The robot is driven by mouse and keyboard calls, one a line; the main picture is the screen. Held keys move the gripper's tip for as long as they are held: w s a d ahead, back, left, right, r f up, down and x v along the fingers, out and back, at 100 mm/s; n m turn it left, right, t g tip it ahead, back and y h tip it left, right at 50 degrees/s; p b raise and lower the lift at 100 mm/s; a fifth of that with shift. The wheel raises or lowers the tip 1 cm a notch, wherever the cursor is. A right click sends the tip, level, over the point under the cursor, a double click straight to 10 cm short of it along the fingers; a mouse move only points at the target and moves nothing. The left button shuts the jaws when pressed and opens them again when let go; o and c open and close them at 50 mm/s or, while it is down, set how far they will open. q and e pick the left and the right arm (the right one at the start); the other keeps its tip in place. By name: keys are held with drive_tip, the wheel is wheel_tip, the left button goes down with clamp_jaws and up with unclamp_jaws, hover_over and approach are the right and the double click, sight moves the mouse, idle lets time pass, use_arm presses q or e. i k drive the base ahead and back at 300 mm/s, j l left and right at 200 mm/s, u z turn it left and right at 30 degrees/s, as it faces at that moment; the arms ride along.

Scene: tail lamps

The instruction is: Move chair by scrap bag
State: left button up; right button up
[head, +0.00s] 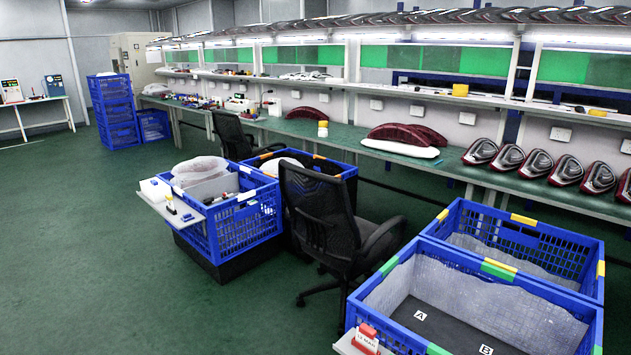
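A black office chair (318,212) with armrests and a wheeled base stands on the green floor in the middle, between the blue crates. A second black chair (230,135) stands farther back near the bench. A pale translucent bag-like bundle (200,168) lies in the blue crate left of the nearer chair. Another whitish bundle shows in the crate behind that chair. I cannot tell which, if either, is the scrap bag. Neither of my grippers is in view.
Blue crates (522,222) with clear liners fill the front right. A green workbench (345,138) with several lamps runs along the right. Stacked blue crates (112,112) stand far left. The green floor (75,240) at left is open.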

sight(346, 243)
drive_tip(key=i+j+z, duration=0.1)
drive_tip(key=z, duration=0.3)
drive_tip(key=i+j+z, duration=0.2)
drive_tip(key=z, duration=0.2)
drive_tip(key=i+j+z, duration=0.25)
drive_tip(key=j, duration=0.3)
drive_tip(key=i+j+z, duration=0.15)
drive_tip(key=i+j, duration=0.15)
drive_tip(key=j, duration=0.2)
drive_tip(key=i+j, duration=0.15)
drive_tip(key=j, duration=0.2)
drive_tip(key=i+j+z, duration=0.1)
drive_tip(key=j, duration=0.25)
